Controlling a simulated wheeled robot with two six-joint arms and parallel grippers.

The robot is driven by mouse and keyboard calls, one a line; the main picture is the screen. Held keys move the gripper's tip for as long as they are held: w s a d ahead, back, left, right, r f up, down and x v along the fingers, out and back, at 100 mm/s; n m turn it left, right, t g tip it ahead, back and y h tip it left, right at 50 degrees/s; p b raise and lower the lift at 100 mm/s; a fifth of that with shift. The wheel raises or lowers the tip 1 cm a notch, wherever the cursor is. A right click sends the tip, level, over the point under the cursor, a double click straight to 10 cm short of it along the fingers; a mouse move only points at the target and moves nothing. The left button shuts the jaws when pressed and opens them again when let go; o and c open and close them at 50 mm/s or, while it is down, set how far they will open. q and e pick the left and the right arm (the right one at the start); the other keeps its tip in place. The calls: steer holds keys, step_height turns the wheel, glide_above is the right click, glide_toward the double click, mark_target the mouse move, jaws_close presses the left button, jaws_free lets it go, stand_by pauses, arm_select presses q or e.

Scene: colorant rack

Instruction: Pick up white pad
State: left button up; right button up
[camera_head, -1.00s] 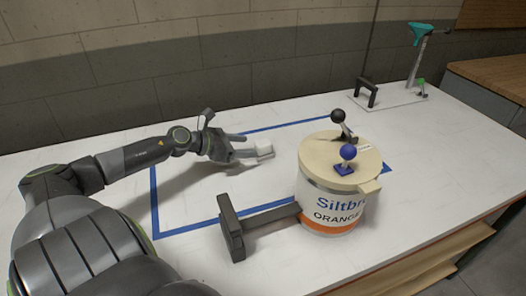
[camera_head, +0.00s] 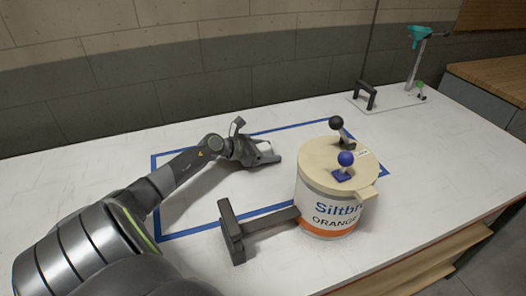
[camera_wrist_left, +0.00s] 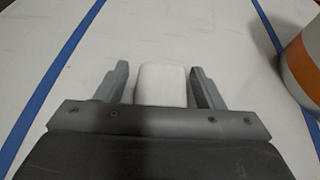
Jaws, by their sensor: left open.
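The white pad (camera_wrist_left: 162,84) is a pale block with rounded corners on the white table. In the left wrist view it sits between the two fingers of my left gripper (camera_wrist_left: 162,82), with a narrow gap on each side. The fingers are open around it, and its near end is hidden behind the gripper body. In the head view my left gripper (camera_head: 270,152) is low over the table inside the blue outline, left of the paint can; the pad is hard to pick out there. My right gripper is not in view.
An orange-labelled can (camera_head: 325,208) with a cream lid carrying black and blue knobs stands right of the gripper. A dark handle (camera_head: 232,235) sticks out leftward from it. Blue tape (camera_head: 190,232) marks the table. A plate with a black handle (camera_head: 366,93) lies at back right.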

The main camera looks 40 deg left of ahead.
arm_select(q)
steer(key=shift+w, duration=0.1)
steer(key=c, duration=0.9)
steer(key=shift+r, duration=0.1)
